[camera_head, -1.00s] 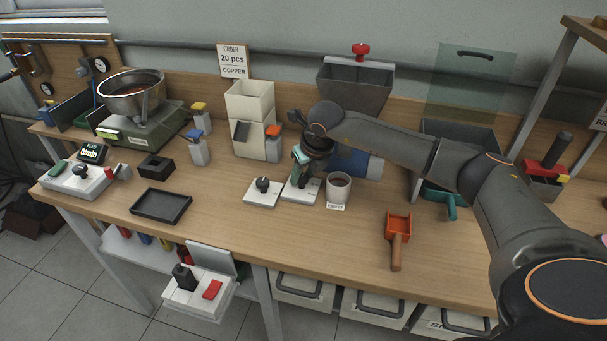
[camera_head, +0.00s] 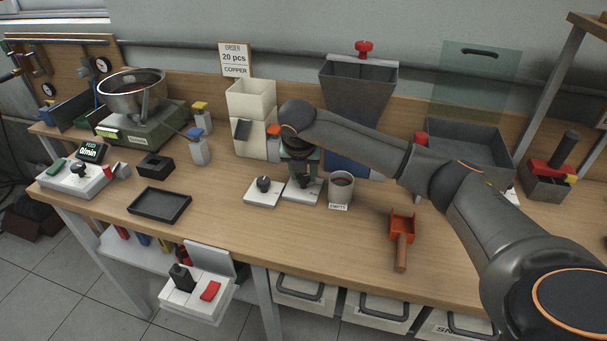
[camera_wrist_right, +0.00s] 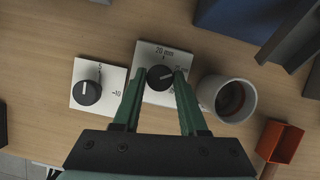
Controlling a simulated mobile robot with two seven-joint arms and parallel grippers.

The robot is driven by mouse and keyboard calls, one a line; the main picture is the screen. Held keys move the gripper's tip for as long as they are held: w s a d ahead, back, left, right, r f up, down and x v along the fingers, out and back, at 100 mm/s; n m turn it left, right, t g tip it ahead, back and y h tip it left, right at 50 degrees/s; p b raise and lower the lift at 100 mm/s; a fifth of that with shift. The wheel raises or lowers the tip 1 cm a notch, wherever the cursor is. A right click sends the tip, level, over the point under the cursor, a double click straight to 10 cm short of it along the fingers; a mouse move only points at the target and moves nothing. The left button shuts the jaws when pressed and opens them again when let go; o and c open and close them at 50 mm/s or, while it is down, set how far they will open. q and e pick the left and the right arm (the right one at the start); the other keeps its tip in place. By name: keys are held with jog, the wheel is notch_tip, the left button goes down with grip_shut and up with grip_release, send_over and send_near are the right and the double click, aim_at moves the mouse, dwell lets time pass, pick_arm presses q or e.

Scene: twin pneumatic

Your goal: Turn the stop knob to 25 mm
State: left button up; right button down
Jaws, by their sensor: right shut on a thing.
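The stop knob (camera_wrist_right: 160,78) is a round black knob on a white plate (camera_wrist_right: 155,53) marked "20 mm" at the top, with a partly hidden mark to its right. In the head view the plate (camera_head: 301,197) lies on the bench, left of a cup. My right gripper (camera_wrist_right: 160,75) points down over it, one green finger on each side, shut on the knob. A pale line on the knob seems to point right, but its exact reading is unclear. In the head view my right gripper (camera_head: 303,172) stands upright over the plate. My left gripper is not in view.
A second dial (camera_wrist_right: 88,92) on its own plate sits close at the left. The cup (camera_wrist_right: 228,98) stands close at the right, with an orange scoop (camera_head: 402,236) beyond it.

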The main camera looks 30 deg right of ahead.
jog(key=shift+r, duration=0.1)
dwell(0.4)
jog(key=shift+c, duration=2.3)
grip_release()
jog(key=v, duration=1.2)
jog(key=shift+r, duration=0.2)
